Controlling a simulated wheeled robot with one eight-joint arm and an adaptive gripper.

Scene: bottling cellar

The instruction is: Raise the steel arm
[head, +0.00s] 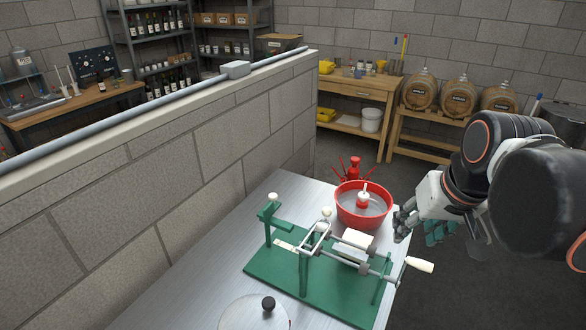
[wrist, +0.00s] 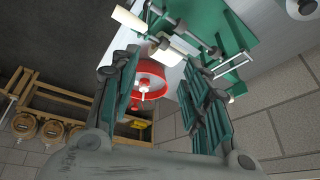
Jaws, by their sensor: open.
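A green hand-cranked device (head: 335,300) stands on the steel table, with its green base also in the wrist view (wrist: 235,35). A U-shaped steel arm (head: 316,236) slants up near its middle, with a pale knob (head: 327,211) close to its upper end. The arm's frame appears at the right in the wrist view (wrist: 232,66). White rollers (head: 358,241) sit on steel shafts beside it, and a cream handle (head: 419,264) juts out at the right. My gripper (head: 414,228) is open and empty, right of the device and apart from it. Its spread fingers (wrist: 162,60) frame the wrist view.
A red basin (head: 362,215) with a red-and-white item inside stands behind the device, beside a red spiky object (head: 353,168). A block wall (head: 200,165) topped by a pipe runs along the left. A round steel disc with a black knob (head: 268,303) lies in front.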

